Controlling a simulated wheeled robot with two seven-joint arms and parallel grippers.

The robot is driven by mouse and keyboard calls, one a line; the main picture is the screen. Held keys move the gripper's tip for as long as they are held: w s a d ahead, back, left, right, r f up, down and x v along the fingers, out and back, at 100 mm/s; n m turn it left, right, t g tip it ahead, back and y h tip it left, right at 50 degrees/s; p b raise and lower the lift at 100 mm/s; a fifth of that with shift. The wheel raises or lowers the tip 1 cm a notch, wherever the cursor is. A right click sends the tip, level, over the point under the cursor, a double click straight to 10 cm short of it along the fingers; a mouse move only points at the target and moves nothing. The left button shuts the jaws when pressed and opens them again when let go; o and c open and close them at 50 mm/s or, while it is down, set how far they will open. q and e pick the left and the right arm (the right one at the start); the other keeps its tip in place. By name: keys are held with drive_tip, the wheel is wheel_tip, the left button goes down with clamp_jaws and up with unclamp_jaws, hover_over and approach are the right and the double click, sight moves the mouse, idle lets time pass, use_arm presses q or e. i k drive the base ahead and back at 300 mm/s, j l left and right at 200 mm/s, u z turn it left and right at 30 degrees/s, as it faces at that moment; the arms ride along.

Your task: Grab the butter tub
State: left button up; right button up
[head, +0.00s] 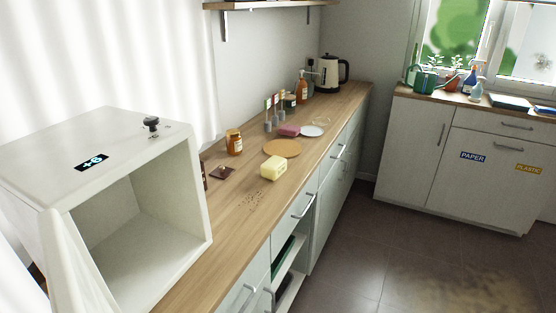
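A pale yellow butter tub (273,168) sits on the wooden counter (217,221), near its front edge. It stands just in front of a round tan board (283,148), with scattered dark crumbs (254,200) on the near side of it. Nothing covers the tub in the head view. Neither of my grippers shows in this view.
An open white box-shaped appliance (110,165) fills the near left of the counter. Tiled floor (370,240) lies clear at right.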

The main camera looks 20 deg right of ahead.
sight(273, 168)
drive_tip(key=i+l+u, duration=0.25)
drive_tip(key=l+u, duration=0.15)
drive_tip(key=l, duration=1.7)
drive_tip(key=l+u, duration=0.4)
drive_tip(key=l, duration=1.75)
